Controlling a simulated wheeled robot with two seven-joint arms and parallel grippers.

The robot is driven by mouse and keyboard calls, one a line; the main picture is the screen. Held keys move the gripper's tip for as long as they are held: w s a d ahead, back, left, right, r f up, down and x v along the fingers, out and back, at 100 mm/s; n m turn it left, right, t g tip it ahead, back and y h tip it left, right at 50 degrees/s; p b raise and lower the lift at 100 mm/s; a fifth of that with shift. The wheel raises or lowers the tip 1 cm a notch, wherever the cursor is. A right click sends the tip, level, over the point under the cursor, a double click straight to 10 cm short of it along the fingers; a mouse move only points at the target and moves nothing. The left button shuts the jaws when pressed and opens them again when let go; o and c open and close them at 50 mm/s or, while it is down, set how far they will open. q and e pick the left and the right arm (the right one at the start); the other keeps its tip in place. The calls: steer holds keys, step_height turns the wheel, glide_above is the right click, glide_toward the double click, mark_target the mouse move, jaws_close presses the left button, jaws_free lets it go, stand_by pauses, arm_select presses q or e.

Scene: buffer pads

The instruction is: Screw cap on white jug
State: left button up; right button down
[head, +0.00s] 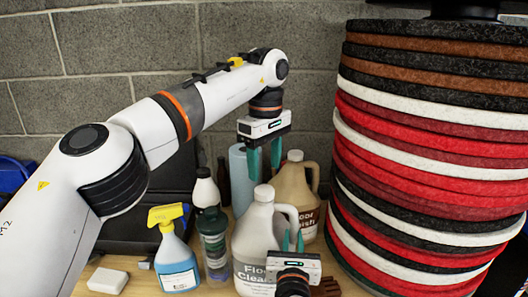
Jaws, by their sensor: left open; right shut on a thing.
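The white jug (250,234) stands on the wooden surface at the middle, upright, with a "Floor Cleaner" label partly hidden by my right gripper. Its white cap (264,193) sits on the neck; I cannot tell how tight it is. My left gripper (265,174) is above the cap, pointing down, open, with its teal fingers apart and nothing between them. My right gripper (292,236) comes from the bottom with its fingers pointing up at the right side of the jug. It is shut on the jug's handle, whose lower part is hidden.
A tan jug (298,183) stands behind right, beside a tall stack of round pads (430,150). A white block (108,280) lies front left.

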mark_target(264, 189)
arm_select(q)
steer(key=n, duration=0.6)
steer(key=shift+r, duration=0.35)
steer(key=n, duration=0.4)
steer(key=shift+r, duration=0.15)
steer(key=n, duration=0.6)
steer(key=shift+r, duration=0.3)
steer(key=n, duration=0.5)
steer(key=shift+w+a+r+n, duration=0.1)
steer(key=shift+r+n, duration=0.2)
steer(key=shift+n, duration=0.1)
steer(key=shift+f, duration=4.05)
arm_select(e)
steer(key=shift+r, duration=0.1)
